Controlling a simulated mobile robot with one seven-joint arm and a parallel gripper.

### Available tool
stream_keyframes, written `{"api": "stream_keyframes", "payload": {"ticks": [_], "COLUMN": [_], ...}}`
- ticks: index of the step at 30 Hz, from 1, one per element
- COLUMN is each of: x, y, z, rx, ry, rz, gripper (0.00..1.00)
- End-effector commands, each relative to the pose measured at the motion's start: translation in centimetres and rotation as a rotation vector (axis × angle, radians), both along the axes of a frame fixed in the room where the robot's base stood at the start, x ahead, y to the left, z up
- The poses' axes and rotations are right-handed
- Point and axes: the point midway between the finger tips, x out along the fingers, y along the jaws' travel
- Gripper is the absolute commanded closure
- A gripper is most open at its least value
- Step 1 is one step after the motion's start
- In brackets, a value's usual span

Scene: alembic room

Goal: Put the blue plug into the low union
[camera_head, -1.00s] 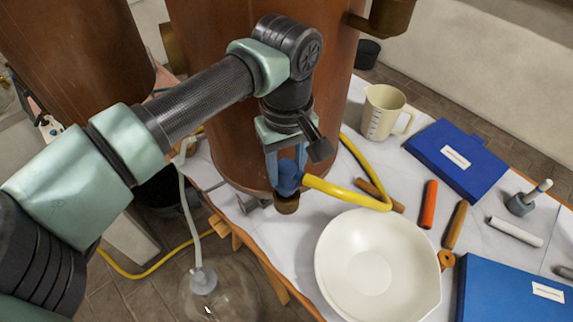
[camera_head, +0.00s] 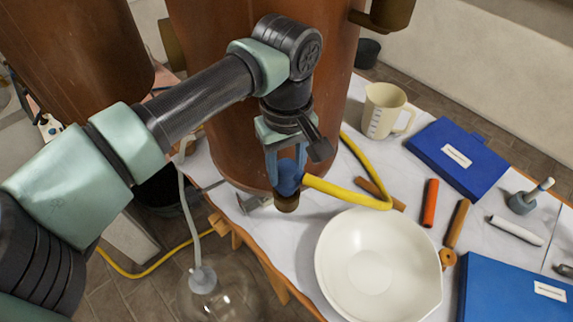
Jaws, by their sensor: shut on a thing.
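The blue plug (camera_head: 288,177) is between the fingers of my gripper (camera_head: 286,172), which is shut on it. A yellow hose (camera_head: 345,191) runs from the plug's side to the right and loops back up behind the bowl. Directly below the plug is a brass union (camera_head: 286,202) low at the front of the copper vessel (camera_head: 232,150). The plug appears to meet the top of the union, but how far it is seated cannot be told from this view.
A white bowl (camera_head: 375,232) stands close to the right of the gripper. A beaker (camera_head: 385,112), a blue case (camera_head: 458,158), an orange-red stick (camera_head: 430,203) and wooden-handled tools lie farther right. A glass flask (camera_head: 222,290) is below left.

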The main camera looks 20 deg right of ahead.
Motion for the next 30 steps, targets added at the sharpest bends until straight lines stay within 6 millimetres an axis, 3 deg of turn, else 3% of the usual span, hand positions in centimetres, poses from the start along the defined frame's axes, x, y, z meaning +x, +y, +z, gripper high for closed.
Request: {"api": "stream_keyframes", "payload": {"ticks": [30], "x": [0.0], "y": [0.0], "z": [-1.1], "rx": [-0.001], "ry": [0.0], "rz": [0.0], "gripper": [1.0]}}
